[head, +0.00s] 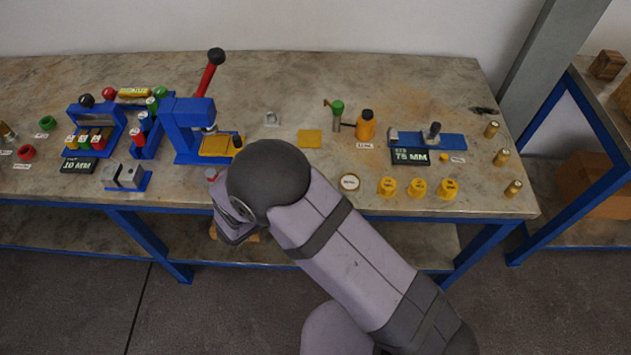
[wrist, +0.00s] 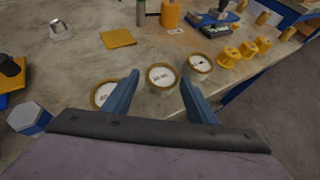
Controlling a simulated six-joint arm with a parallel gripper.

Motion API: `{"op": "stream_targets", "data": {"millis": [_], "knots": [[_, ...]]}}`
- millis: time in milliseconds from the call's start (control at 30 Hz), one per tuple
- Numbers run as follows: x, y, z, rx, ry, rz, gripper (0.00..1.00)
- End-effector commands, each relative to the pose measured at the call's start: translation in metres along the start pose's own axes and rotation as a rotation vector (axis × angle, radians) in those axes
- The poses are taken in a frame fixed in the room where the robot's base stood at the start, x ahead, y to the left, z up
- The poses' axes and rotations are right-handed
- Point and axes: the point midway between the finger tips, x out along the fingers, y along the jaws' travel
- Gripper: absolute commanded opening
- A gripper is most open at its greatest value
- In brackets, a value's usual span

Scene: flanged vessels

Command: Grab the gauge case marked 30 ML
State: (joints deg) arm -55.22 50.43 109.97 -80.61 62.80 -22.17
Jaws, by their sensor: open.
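Three round gauge cases with brass rims and white faces stand in a row near the table's front edge. In the wrist view they are the left case (wrist: 102,95), the middle case (wrist: 161,77) and the right case (wrist: 199,63). Each face has dark print too small to read, so I cannot tell which is marked 30 ML. One case (head: 349,182) shows in the head view; my arm hides the others. My gripper (wrist: 159,78) is open and empty. Its fingers appear on either side of the middle case; contact cannot be told. The left finger partly covers the left case.
Several yellow spools (head: 419,187) stand right of the cases. A yellow square plate (head: 309,139) lies behind them, with an orange bottle (head: 365,125) beyond. A blue press (head: 190,128) with a red lever is at left. The bench's front edge runs close to the cases.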

Motion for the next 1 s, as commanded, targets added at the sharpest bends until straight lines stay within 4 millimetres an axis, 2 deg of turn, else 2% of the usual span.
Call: {"op": "stream_targets", "data": {"millis": [333,667,833,1000], "knots": [[0.040,-0.004,0.001,0.000,0.001,-0.004,0.52],[0.046,-0.003,0.000,0.001,0.000,0.000,0.52],[0.046,-0.003,0.000,0.001,0.000,0.000,0.15],[0.045,-0.003,0.000,0.001,-0.001,0.000,0.15]]}}
